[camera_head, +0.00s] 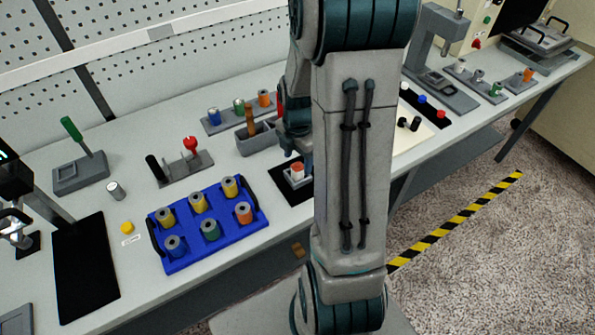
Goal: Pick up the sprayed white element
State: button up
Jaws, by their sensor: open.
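A small element with a white upper part and an orange-red lower part (297,172) sits in a grey holder on a black mat, left of my arm in the middle of the view. My gripper (303,157) points down just above and beside this element, partly hidden behind my own forearm. Its jaws are open, and I cannot tell whether they touch the element. Another white-topped cylinder (460,65) stands on a grey rack at the back right. A white round piece (404,86) lies on a black strip at the right.
A blue tray (212,246) with several coloured spindles stands to the left. A grey bin (257,145) with a brown-handled tool stands close behind my gripper. A rack with a red knob (190,160) stands further left. The bench's front edge runs below the mat.

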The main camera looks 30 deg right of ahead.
aim_at(298, 167)
jog(key=shift+w+d+f+p, duration=0.15)
jog(key=shift+f+p, duration=0.35)
jog(key=shift+f, duration=1.7)
jog(key=c, duration=1.1)
